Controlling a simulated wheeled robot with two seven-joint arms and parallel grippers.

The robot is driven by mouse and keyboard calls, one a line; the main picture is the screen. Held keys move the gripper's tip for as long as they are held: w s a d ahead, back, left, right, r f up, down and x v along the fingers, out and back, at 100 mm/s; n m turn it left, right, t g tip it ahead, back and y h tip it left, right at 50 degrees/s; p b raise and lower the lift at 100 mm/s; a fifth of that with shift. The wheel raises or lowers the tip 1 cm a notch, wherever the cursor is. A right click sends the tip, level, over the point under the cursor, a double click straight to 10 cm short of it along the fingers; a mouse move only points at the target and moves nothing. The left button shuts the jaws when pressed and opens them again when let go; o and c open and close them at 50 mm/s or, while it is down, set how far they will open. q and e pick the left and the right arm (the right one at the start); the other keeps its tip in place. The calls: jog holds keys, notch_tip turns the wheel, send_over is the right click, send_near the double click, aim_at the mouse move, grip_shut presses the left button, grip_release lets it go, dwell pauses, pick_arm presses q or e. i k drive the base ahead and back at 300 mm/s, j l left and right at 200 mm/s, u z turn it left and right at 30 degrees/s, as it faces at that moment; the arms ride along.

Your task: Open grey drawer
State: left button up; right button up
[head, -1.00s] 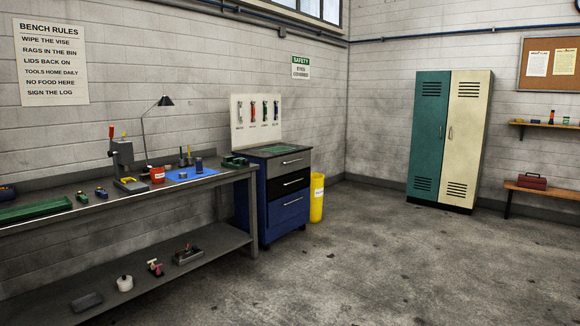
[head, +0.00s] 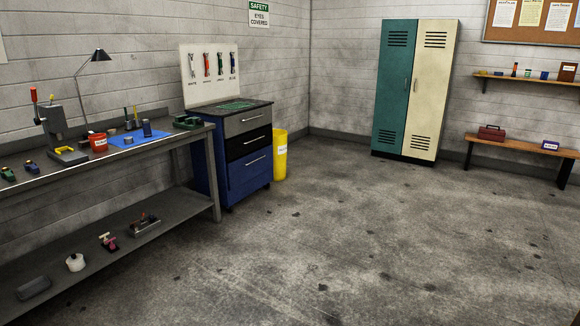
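The grey drawer (head: 246,122) is the top drawer of a blue cabinet (head: 206,165) that stands at the far end of the workbench. It looks shut and has a horizontal bar handle. Below it are a black drawer (head: 248,143) and a blue drawer (head: 250,172), both also shut. The cabinet top (head: 229,106) carries a green mat. Neither of my grippers shows in the head view.
The workbench (head: 100,160) with a lower shelf runs along the left wall. A yellow bin (head: 280,157) stands right of the cabinet. Lockers (head: 415,90) and a low bench (head: 525,146) stand at the back right. The concrete floor (head: 350,235) in front is clear.

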aim_at(234, 124)
jog(key=i, duration=5.4)
